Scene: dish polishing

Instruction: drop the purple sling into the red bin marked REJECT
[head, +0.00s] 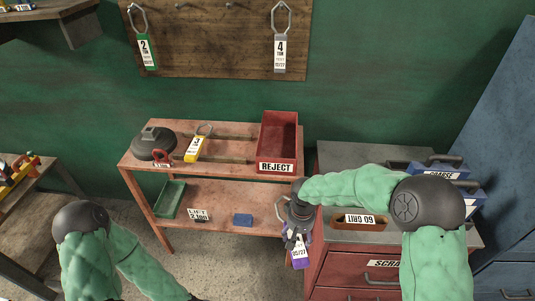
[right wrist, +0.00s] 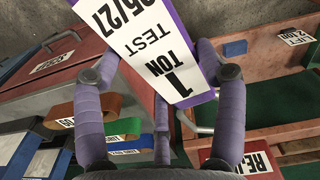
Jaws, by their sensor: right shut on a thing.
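The purple sling (head: 299,257) hangs below my right gripper (head: 294,230), which is shut on it, in front of the shelf's right end. In the right wrist view its white tag (right wrist: 155,45), reading 1 TON TEST, lies between the fingers (right wrist: 158,66). The red bin (head: 278,140) marked REJECT stands on the right end of the shelf's top, above and behind the gripper in the head view. Part of the bin also shows in the right wrist view (right wrist: 262,125). My left arm is at the lower left; its gripper is out of frame.
On the red shelf's top (head: 225,180) are a dark round weight (head: 154,143) and a yellow-tagged sling (head: 196,146). A green tray (head: 170,199) and a blue block (head: 243,220) sit below. A red drawer cabinet (head: 345,268) stands right. Green (head: 147,52) and grey (head: 280,52) tagged slings hang behind.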

